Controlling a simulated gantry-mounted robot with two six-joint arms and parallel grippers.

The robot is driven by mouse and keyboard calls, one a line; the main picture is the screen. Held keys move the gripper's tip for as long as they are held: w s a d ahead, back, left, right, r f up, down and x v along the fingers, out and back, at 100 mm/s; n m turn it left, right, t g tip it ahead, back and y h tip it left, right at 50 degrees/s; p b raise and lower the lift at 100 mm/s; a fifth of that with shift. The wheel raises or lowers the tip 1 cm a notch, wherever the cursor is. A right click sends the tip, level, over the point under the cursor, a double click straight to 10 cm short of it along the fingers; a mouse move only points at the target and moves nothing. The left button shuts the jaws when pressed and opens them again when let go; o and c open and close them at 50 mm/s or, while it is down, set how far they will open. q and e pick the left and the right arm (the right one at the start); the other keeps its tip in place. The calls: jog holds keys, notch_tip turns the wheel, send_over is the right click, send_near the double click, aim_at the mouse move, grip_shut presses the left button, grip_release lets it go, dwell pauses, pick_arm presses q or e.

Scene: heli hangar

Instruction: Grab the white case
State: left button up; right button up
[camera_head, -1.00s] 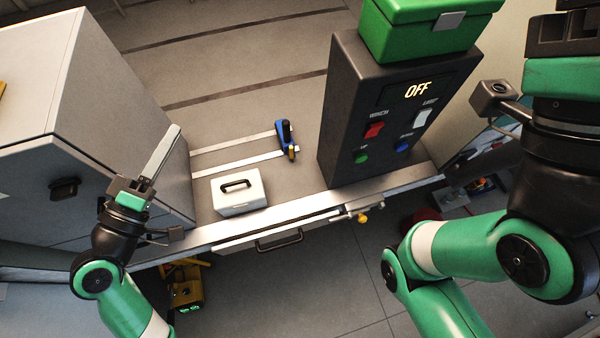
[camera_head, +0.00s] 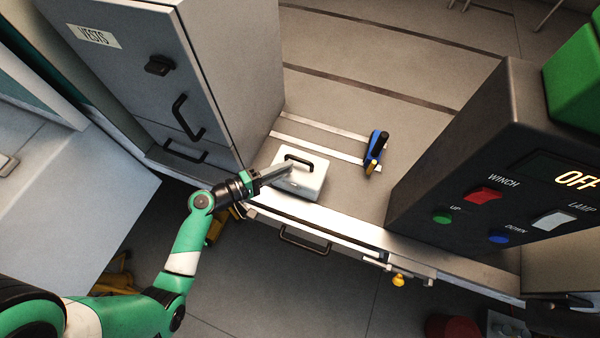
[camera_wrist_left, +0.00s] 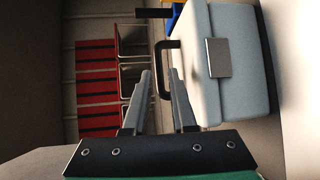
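The white case (camera_head: 311,182) sits upright on the shelf near its front edge, with a black handle (camera_head: 300,158) on top. In the left wrist view the case (camera_wrist_left: 240,85) fills the right side and shows a grey latch, and its handle (camera_wrist_left: 160,82) is close to the fingertips. My left gripper (camera_head: 288,170) reaches in from the left at the case's top, beside the handle. In the left wrist view my left gripper (camera_wrist_left: 159,74) is open, with a gap between its fingers. I cannot tell whether a finger touches the handle. My right gripper is not in view.
A grey cabinet marked VESTS (camera_head: 225,75) stands left of the case. A blue and black tool (camera_head: 376,150) lies to its right. A dark control box (camera_head: 455,165) stands farther right. A drawer (camera_head: 285,228) with a handle is below the shelf edge.

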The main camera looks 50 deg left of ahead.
aim_at(301, 159)
pick_arm(q)
jog(key=x, duration=0.8)
jog(key=shift+w+a, duration=0.25)
jog(key=shift+w, duration=0.2)
grip_shut()
dwell(0.9)
